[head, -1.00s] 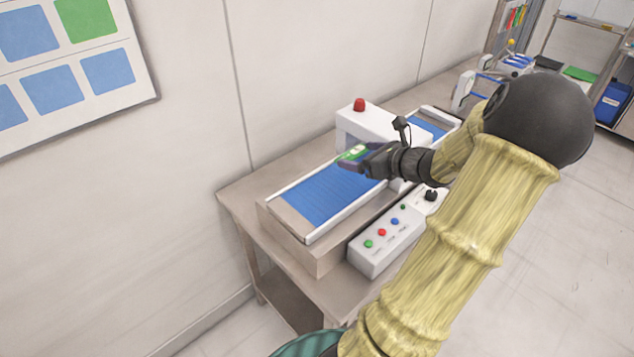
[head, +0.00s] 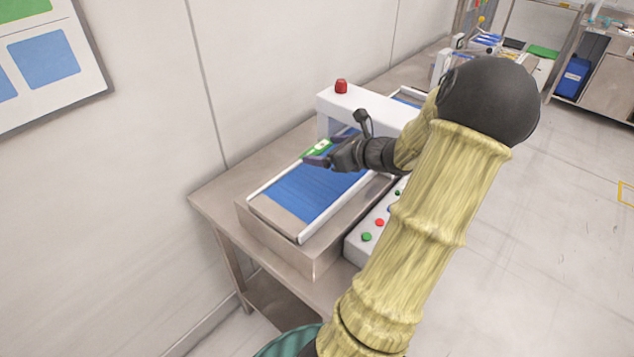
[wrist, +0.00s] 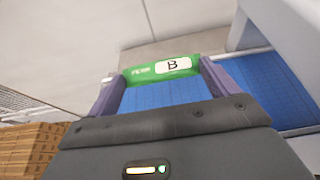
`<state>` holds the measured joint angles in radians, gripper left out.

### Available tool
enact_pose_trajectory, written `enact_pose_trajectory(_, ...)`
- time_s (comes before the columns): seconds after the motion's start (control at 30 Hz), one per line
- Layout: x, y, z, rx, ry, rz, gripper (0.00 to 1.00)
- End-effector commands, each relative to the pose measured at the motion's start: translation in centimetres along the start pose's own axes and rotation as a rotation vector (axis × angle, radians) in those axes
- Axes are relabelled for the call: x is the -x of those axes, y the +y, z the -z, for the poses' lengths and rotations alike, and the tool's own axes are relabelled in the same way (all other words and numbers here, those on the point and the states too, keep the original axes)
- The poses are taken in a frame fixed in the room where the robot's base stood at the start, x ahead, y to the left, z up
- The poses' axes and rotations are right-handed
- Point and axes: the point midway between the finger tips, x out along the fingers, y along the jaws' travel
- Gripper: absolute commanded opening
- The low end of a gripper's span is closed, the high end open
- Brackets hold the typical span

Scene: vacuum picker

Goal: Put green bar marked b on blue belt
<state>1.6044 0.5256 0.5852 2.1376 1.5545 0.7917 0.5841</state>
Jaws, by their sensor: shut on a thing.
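The green bar (wrist: 140,73) has a white label with the letter B and is held between the two purple fingers of my gripper (wrist: 160,82) in the wrist view. In the head view my gripper (head: 326,155) is shut on the green bar (head: 317,149), over the far part of the blue belt (head: 312,190). The blue belt (wrist: 165,95) shows below the bar in the wrist view. I cannot tell whether the bar touches the belt or hangs just above it.
A white arch (head: 365,108) with a red lamp (head: 341,86) spans the belt just behind my gripper. Raised white rails edge the belt. A control box (head: 360,244) with coloured buttons stands at its right. The near part of the belt is clear.

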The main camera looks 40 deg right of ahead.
Motion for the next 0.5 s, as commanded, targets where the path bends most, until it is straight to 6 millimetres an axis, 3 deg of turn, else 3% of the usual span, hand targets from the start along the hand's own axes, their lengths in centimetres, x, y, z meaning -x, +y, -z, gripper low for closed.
enact_pose_trajectory(0.13,-0.3,0.0,0.8,-0.004,0.000,-0.001,0.64)
enact_pose_trajectory(0.4,-2.0,0.1,4.8,-0.005,0.000,-0.002,0.64)
enact_pose_trajectory(0.5,-2.2,0.0,5.4,-0.001,0.000,0.000,0.64)
